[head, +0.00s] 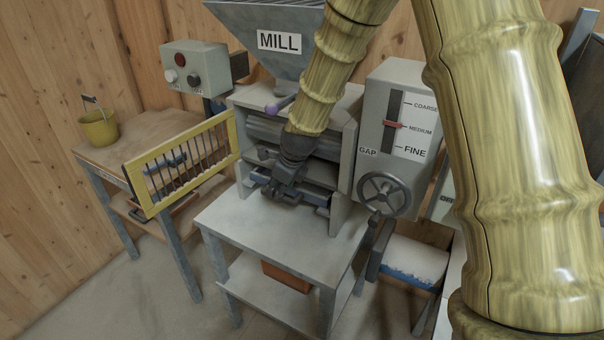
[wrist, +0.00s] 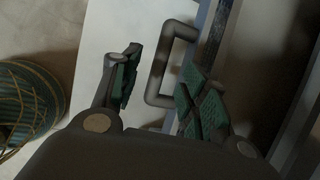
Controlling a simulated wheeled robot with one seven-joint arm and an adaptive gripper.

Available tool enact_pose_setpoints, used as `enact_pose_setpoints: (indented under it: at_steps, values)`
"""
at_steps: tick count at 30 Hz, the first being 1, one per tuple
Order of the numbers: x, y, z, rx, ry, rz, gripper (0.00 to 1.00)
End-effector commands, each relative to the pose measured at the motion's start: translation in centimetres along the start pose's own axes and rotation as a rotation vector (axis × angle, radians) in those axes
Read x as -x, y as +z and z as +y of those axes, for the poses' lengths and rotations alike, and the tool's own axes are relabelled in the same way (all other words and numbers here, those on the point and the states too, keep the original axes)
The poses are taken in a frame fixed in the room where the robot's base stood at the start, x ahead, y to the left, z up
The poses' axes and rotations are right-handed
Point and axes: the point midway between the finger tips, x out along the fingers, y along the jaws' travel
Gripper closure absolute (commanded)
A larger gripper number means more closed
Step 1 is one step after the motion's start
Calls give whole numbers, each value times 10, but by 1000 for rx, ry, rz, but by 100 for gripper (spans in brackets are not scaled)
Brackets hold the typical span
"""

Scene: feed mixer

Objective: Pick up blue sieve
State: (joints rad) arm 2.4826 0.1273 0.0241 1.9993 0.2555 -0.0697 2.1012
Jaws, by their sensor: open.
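A blue-edged tray-like part (head: 316,208), which looks like the blue sieve, sits low in the mill's front opening, mostly hidden by my gripper. In the wrist view, a dark grey loop handle (wrist: 155,84) sticks out from a blue-grey edge (wrist: 213,38). My gripper (head: 285,193) is open in front of the mill, above the grey table. In the wrist view my gripper (wrist: 160,75) has its green-padded fingers apart, with the handle showing between them, nearer the right finger. I cannot tell whether a finger touches it.
The mill's hopper (head: 275,45) rises above. A yellow barred guard (head: 130,175) swings out to the left. The handwheel (head: 384,194) and gap box stand right. The grey table (head: 240,222) is mostly bare. A yellow bucket (head: 99,128) stands on the left table.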

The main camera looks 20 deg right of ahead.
Motion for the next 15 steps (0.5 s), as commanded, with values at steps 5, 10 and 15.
enact_pose_setpoints:
  at_steps: [5, 10, 15]
  values:
    - [-7, 0, 0, -1, 0, 0, 56]
    - [-15, 1, -1, 0, -1, 0, 56]
    - [-32, 3, -3, 0, 1, 1, 56]
